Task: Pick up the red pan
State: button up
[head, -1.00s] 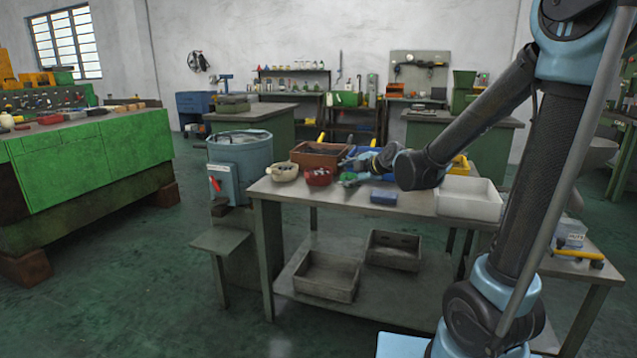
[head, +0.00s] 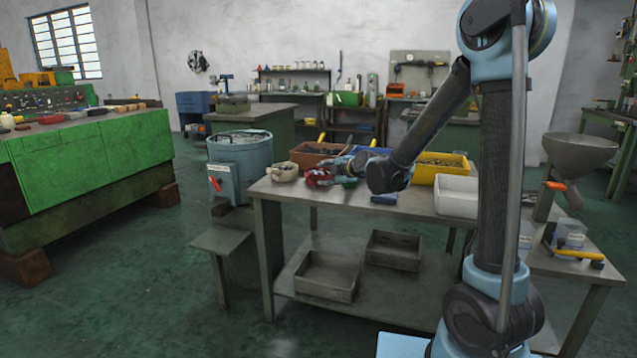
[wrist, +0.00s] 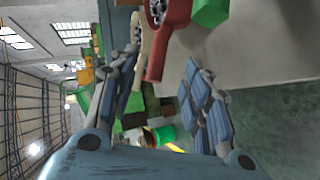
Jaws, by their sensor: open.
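The red pan (head: 316,180) sits near the left end of the grey workbench in the head view, partly covered by my gripper (head: 338,170). In the wrist view the red pan (wrist: 177,18) is at the top, with its handle pointing down toward the space between my fingertips. My gripper (wrist: 163,62) is open, with one finger on each side of the handle in that picture. I cannot tell whether a finger touches the handle.
A cream pan (head: 283,171) stands just left of the red one. A green block (wrist: 211,12) is close by in the wrist view. An orange-brown bin (head: 312,153) stands behind the red pan. A yellow bin (head: 442,162) and a white bin (head: 457,196) are to the right.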

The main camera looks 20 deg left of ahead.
aim_at(313, 176)
jog(key=shift+s+x, duration=0.25)
jog(key=shift+x, duration=4.55)
jog(key=shift+a, duration=0.2)
jog(key=shift+c, duration=0.5)
grip_shut()
